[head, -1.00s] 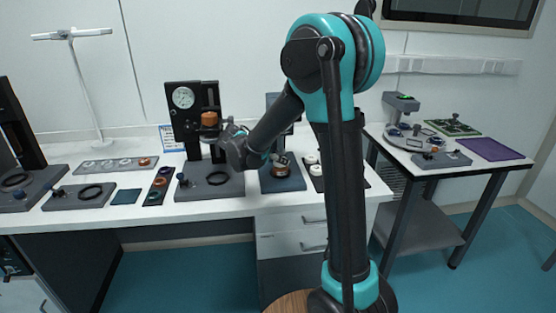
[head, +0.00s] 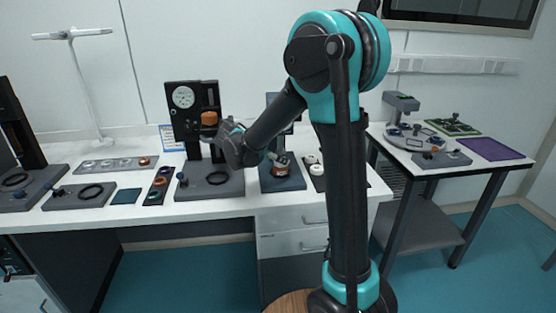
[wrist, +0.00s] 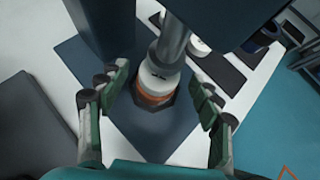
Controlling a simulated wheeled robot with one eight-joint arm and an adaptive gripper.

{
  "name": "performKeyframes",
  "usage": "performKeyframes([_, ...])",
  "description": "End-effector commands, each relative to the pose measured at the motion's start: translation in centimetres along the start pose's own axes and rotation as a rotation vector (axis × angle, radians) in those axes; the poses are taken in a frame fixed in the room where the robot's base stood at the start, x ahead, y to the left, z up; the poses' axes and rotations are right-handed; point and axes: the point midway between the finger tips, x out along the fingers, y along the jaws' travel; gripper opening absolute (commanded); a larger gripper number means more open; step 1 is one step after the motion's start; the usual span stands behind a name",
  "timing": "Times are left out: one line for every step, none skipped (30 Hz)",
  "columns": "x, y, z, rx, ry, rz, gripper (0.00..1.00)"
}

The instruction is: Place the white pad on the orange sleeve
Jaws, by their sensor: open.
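In the wrist view, the white pad (wrist: 157,75) sits on top of the orange sleeve (wrist: 150,97), close below a metal rod. Whether the rod touches the pad is hard to tell. The sleeve stands on a dark blue base plate (wrist: 150,135). My gripper (wrist: 159,76) is open, with one finger on each side of the pad and a gap on both sides. In the head view, the orange sleeve (head: 281,175) shows small on its blue stand, and my arm partly covers the area.
A dark upright column (wrist: 100,25) rises close beside the left finger. More white discs lie on a black strip (head: 318,183) to the right. A dial gauge stand (head: 183,98) is to the left. A side table with a purple mat (head: 490,149) is at far right.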

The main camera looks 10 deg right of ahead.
Motion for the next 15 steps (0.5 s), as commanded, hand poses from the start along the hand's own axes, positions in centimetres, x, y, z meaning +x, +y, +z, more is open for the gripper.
performKeyframes([-1.0, 0.0, 0.0, -0.002, 0.0, 0.003, 0.65])
performKeyframes([-1.6, 0.0, 0.0, -0.001, 0.0, 0.003, 0.65])
performKeyframes([-2.5, 0.0, -0.1, -0.002, 0.0, 0.003, 0.65])
performKeyframes([-3.1, 0.0, 0.0, -0.003, 0.0, 0.003, 0.65])
performKeyframes([-3.8, 0.0, 0.0, -0.003, 0.0, 0.004, 0.65])
performKeyframes([-4.7, 0.0, -0.1, -0.002, 0.0, 0.003, 0.65])
performKeyframes([-5.3, 0.0, 0.0, -0.002, 0.0, 0.003, 0.65])
performKeyframes([-5.9, 0.0, 0.0, -0.002, 0.0, 0.003, 0.65])
performKeyframes([-6.6, 0.0, -0.1, -0.003, 0.0, 0.003, 0.65])
performKeyframes([-7.1, 0.0, 0.0, -0.002, 0.0, 0.002, 0.65])
performKeyframes([-7.6, 0.0, 0.0, -0.001, 0.0, 0.002, 0.65])
performKeyframes([-8.2, 0.0, -0.1, -0.001, 0.0, 0.003, 0.65])
performKeyframes([-8.6, 0.0, 0.0, -0.001, 0.0, 0.003, 0.65])
performKeyframes([-9.0, 0.0, 0.0, -0.001, 0.0, 0.002, 0.65])
performKeyframes([-9.4, 0.0, 0.0, -0.001, 0.0, 0.001, 0.65])
